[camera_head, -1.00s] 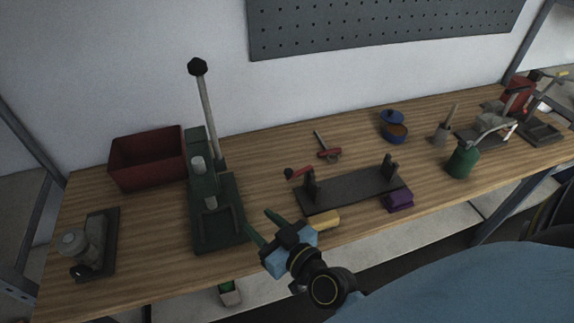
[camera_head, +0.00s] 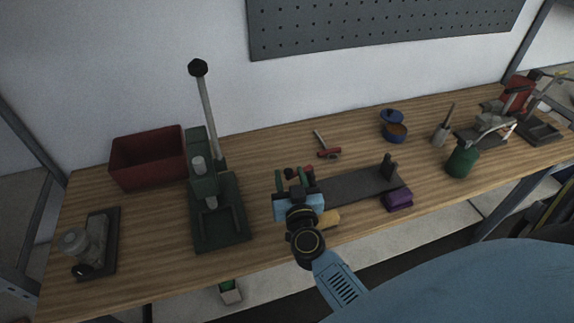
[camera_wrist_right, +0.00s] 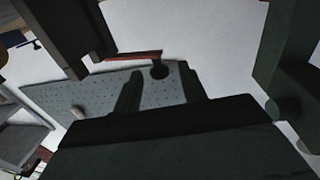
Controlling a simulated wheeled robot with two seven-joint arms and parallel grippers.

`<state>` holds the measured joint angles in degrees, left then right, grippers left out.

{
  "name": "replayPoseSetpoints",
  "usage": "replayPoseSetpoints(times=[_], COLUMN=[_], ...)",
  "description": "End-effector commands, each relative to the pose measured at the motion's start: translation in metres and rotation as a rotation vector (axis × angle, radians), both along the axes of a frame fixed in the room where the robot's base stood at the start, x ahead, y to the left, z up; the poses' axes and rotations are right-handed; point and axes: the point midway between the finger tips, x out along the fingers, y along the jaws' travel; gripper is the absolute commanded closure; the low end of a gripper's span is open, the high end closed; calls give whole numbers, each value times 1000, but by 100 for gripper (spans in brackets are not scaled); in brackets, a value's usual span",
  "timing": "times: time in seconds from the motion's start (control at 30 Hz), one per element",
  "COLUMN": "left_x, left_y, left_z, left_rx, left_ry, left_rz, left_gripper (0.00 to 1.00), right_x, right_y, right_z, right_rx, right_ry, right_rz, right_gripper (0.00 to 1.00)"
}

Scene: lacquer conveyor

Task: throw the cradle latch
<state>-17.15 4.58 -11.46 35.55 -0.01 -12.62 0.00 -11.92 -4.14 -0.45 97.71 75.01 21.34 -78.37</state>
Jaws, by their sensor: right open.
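The cradle (camera_head: 355,185) is a dark grey base on the bench with an upright at each end. Its left upright is mostly hidden behind my right gripper (camera_head: 293,178) in the head view. The upright (camera_wrist_right: 75,35) shows upside down in the wrist view. The latch, a red lever (camera_wrist_right: 130,56) with a dark knob (camera_wrist_right: 159,71), reaches out from that upright. My right gripper is open, with the knob showing between its fingers (camera_wrist_right: 161,85); I cannot tell whether they touch it. My left gripper is not in view.
A green lever press (camera_head: 218,215) stands close left of the gripper. A purple block (camera_head: 398,199) and a yellow block (camera_head: 329,218) lie by the cradle's front. A red-handled tool (camera_head: 328,152) and a blue pot (camera_head: 394,131) are behind. A red bin (camera_head: 150,160) is at the left.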

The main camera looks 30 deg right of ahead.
Motion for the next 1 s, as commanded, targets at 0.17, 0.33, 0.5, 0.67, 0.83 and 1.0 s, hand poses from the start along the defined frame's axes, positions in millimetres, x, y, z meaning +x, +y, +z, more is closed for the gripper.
replayPoseSetpoints(times=[0.17,0.33,0.5,0.67,0.83,1.0], left_x=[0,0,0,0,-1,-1], left_y=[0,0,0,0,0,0], left_z=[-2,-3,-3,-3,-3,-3], left_rx=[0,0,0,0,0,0], left_ry=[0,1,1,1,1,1], left_rz=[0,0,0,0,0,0], left_gripper=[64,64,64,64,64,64], right_x=[26,37,39,39,38,38], right_y=[-10,-14,-15,-15,-15,-15], right_z=[0,0,0,0,0,0], right_rx=[-1,-1,-1,-1,-1,0], right_ry=[-1,0,0,0,0,0], right_rz=[0,0,0,0,1,0], right_gripper=[58,58,58,61,83,100])
